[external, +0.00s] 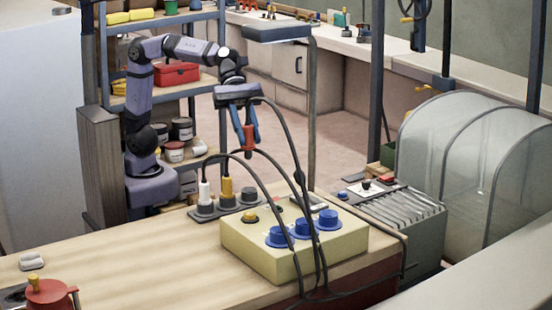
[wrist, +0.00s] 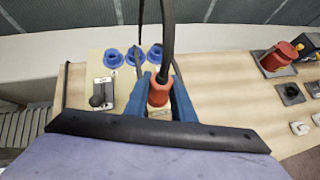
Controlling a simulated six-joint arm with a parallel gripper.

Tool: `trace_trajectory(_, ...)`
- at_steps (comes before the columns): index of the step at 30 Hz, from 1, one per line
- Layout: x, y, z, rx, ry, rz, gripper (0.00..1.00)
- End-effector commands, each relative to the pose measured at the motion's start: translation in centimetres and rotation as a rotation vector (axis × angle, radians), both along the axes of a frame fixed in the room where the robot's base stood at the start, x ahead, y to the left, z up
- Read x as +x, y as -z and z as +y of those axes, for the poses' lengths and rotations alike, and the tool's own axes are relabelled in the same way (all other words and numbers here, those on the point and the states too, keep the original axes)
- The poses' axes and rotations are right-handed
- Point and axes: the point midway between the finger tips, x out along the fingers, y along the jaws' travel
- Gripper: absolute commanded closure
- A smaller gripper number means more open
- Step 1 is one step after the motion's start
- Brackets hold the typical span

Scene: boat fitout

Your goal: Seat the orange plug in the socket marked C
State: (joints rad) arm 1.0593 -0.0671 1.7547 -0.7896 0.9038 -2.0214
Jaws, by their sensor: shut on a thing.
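My gripper (external: 247,135) is shut on the orange plug (external: 249,145) and holds it in the air above and behind the yellow box (external: 330,250). A black cable runs from the plug. In the wrist view the orange plug (wrist: 158,92) sits between the blue fingers, its cable rising toward the top edge. The box carries three blue sockets: the left one (external: 279,237), the middle one (external: 302,229) and the right one (external: 328,219). They also show in the wrist view (wrist: 134,56). Socket letters cannot be read, so I cannot tell which is C.
A grey rack behind the box holds a white plug (external: 205,193) and a yellow plug (external: 227,188). Black cables arch over the box. A lever switch (wrist: 99,93) shows in the wrist view. A red pot (external: 50,293) stands front left; the wooden bench between is mostly clear.

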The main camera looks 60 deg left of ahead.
Motion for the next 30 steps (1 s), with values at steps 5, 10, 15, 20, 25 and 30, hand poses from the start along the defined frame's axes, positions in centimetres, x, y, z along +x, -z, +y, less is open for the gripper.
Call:
trace_trajectory(5, -2.6, -1.6, -1.6, 0.005, 0.058, 0.004, 1.00)
trace_trajectory(10, -5.1, -1.8, -3.0, 0.006, 0.104, 0.003, 1.00)
trace_trajectory(15, -7.8, -1.9, -4.5, 0.006, 0.139, 0.004, 1.00)
trace_trajectory(20, -10.5, -1.6, -5.9, 0.008, 0.169, 0.003, 1.00)
trace_trajectory(25, -13.4, -0.5, -7.7, 0.012, 0.190, 0.003, 1.00)
trace_trajectory(30, -15.1, 1.8, -9.7, 0.010, 0.188, 0.002, 1.00)
